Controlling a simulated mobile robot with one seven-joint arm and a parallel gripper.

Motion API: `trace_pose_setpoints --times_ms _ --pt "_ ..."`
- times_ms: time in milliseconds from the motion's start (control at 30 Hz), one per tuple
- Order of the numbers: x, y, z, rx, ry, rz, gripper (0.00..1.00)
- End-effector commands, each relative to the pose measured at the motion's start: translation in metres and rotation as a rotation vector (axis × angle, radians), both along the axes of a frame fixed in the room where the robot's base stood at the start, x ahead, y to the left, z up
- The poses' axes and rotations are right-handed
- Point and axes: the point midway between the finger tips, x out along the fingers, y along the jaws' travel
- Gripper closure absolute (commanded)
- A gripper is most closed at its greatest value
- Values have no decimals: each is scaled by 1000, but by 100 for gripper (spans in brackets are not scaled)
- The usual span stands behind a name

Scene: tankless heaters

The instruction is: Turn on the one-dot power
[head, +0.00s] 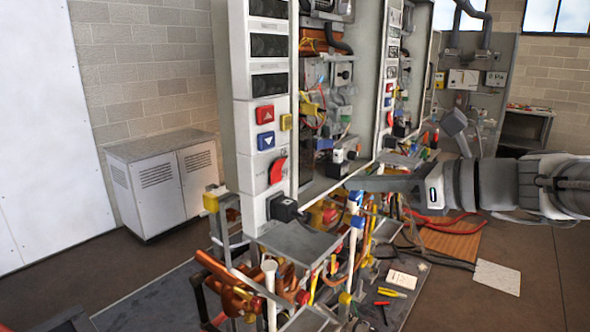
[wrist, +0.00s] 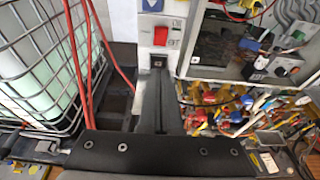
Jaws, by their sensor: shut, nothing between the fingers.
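A red power switch (head: 278,169) sits on the white front column of the nearest heater unit, low down, under a red up-arrow button (head: 264,114) and a blue down-arrow button (head: 265,140). In the wrist view a red switch (wrist: 160,36) shows just above my fingertips, with small markings beside it that are too small to read. My gripper (head: 350,183) reaches in from the right in the head view. In the wrist view my gripper (wrist: 158,72) is shut and empty, its tips below the red switch. Contact with the panel cannot be told.
A black plug-like block (head: 283,208) sits below the switch. Similar units stand behind in a row. Pipes, valves and cables (wrist: 235,110) crowd the space below and right. A caged white tank (wrist: 40,75) and red hoses (wrist: 85,60) are at the left of the wrist view.

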Motion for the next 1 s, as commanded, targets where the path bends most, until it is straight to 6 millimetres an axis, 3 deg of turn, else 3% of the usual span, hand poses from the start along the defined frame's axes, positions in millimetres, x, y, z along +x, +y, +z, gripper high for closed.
trace_pose_setpoints --times_ms 167,567,700,1000 --pt "10 15 -5 -1 1 5 100" --pt "59 78 -27 -2 3 5 100" --pt "71 92 -12 -1 -2 4 100" --pt "80 103 -6 -1 0 1 100"
